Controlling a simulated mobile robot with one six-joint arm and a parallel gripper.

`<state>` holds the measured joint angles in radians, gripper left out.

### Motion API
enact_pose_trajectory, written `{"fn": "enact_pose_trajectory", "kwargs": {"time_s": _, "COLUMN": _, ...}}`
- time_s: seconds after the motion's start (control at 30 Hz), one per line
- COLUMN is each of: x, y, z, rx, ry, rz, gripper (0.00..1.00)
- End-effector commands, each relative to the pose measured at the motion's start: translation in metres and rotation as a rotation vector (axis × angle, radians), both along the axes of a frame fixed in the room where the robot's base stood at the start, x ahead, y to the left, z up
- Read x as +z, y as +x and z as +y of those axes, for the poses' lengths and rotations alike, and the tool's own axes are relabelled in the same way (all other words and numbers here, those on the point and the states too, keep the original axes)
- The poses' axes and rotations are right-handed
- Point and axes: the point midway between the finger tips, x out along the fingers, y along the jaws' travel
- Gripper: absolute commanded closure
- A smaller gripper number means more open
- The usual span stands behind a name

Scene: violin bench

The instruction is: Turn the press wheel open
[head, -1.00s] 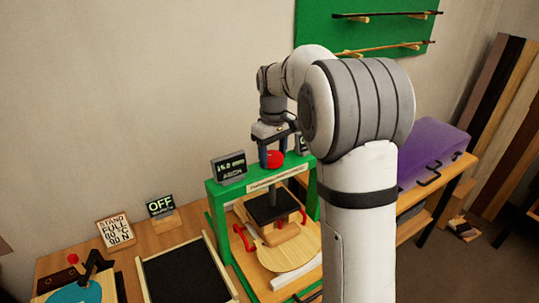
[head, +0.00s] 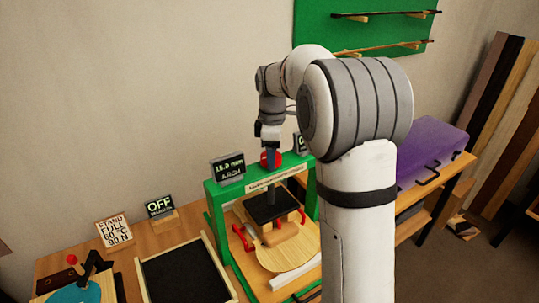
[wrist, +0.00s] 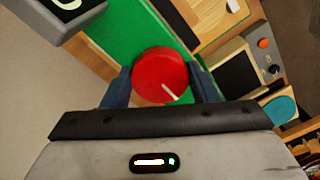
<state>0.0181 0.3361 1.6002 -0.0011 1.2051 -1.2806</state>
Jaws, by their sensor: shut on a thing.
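The press wheel is a red round knob (head: 264,159) on top of the green press frame (head: 210,205). It also shows in the wrist view (wrist: 160,72), with a white mark toward its lower right edge. My gripper (head: 271,158) points down over the press, and its two blue fingers sit on either side of the wheel, shut on it. In the head view one finger hides part of the wheel. Below the crossbeam, a dark press plate (head: 272,206) sits over a pale wooden violin piece (head: 290,250) with red clamps beside it.
A small display marked ARCH (head: 228,169) stands on the beam left of the wheel. Another display (head: 300,143) is partly hidden by my arm. A dark tray (head: 185,275), an OFF sign (head: 160,205) and a stand card (head: 114,232) are on the left. A purple case (head: 425,150) lies right.

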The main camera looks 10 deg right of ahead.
Motion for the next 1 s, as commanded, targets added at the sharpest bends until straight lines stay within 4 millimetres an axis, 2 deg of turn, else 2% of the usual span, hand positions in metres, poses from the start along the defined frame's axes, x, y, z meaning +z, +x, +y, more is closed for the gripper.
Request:
{"fn": "enact_pose_trajectory", "kwargs": {"time_s": 0.63, "x": 0.0006, "y": -0.0013, "z": 0.0034, "rx": 0.053, "ry": 0.005, "rz": 0.003, "gripper": 0.69}}
{"fn": "enact_pose_trajectory", "kwargs": {"time_s": 0.67, "x": 0.0006, "y": -0.0013, "z": 0.0034, "rx": 0.053, "ry": 0.005, "rz": 0.003, "gripper": 0.44}}
{"fn": "enact_pose_trajectory", "kwargs": {"time_s": 0.9, "x": 0.0005, "y": -0.0007, "z": 0.0019, "rx": 0.050, "ry": 0.003, "rz": 0.002, "gripper": 0.25}}
{"fn": "enact_pose_trajectory", "kwargs": {"time_s": 1.0, "x": 0.0004, "y": -0.0005, "z": 0.0015, "rx": 0.050, "ry": 0.003, "rz": 0.001, "gripper": 0.25}}
